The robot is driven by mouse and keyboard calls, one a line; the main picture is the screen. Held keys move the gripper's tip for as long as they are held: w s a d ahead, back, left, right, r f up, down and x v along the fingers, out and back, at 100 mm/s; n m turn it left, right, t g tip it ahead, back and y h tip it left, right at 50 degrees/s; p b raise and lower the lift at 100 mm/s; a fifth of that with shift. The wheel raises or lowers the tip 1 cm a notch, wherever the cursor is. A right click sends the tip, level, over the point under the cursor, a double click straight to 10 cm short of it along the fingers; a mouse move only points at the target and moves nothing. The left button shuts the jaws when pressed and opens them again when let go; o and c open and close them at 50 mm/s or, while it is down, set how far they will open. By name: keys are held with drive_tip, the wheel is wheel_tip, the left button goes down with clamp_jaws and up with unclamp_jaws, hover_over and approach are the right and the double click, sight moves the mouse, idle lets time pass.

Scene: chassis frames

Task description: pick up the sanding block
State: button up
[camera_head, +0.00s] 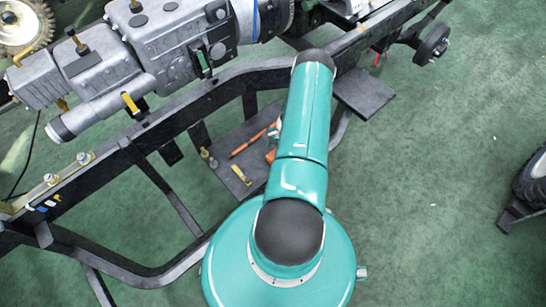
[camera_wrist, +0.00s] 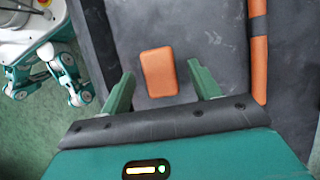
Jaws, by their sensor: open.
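The sanding block is most likely the orange rounded rectangular block (camera_wrist: 158,73), lying flat on a dark grey surface (camera_wrist: 195,25) in the wrist view. My gripper (camera_wrist: 160,83) is open, with one green finger to the left of the block and one to the right. The block shows between and slightly beyond the fingertips, with gaps on both sides. I cannot tell how high the fingers are above the surface. In the head view my arm hides the gripper and most of the block's surroundings.
An orange bar (camera_wrist: 258,50) lies to the right of the block. A dark shelf (camera_head: 222,150) with small tools sits within the black chassis frame (camera_head: 160,190). A grey gearbox (camera_head: 170,45) is at the upper left.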

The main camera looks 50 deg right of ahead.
drive_tip(key=shift+x, duration=1.1)
drive_tip(key=shift+c, duration=0.2)
drive_tip(key=c, duration=1)
drive_tip(key=shift+c, duration=0.2)
drive_tip(key=shift+r, duration=0.1)
